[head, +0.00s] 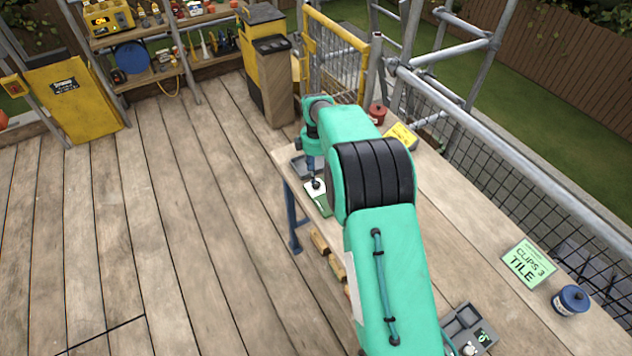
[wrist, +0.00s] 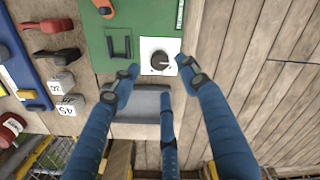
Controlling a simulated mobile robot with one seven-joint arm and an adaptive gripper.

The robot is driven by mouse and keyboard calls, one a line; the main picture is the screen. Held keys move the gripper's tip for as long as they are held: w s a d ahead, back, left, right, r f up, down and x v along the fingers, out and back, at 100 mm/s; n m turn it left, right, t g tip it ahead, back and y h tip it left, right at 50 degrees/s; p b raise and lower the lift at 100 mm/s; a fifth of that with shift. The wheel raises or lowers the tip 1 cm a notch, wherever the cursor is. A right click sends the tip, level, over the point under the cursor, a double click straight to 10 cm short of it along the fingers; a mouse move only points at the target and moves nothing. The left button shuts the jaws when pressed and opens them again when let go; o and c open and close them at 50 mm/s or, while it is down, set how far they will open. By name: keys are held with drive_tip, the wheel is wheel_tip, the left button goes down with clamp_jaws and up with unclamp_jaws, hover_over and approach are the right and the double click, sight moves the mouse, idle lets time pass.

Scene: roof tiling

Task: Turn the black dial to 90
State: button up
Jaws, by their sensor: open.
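The black dial (wrist: 160,61) sits on a white square plate (wrist: 150,46) with small marks, on a green panel (wrist: 101,50). Its marks are too small to read, so I cannot tell its setting. My gripper (wrist: 158,67) is open, with blue fingers on the left and right of the dial and a third finger below it. The fingertips appear apart from the dial. In the head view the white plate (head: 314,187) and green panel (head: 324,205) show at the bench's left edge, and my green arm hides much of the gripper.
In the wrist view, a black handle (wrist: 120,46) stands left of the dial. In the head view, a green sign (head: 528,262), blue can (head: 570,300) and grey tray (head: 468,328) are on the bench.

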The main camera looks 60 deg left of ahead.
sight(316, 185)
drive_tip(key=shift+f, duration=3.2)
clamp_jaws()
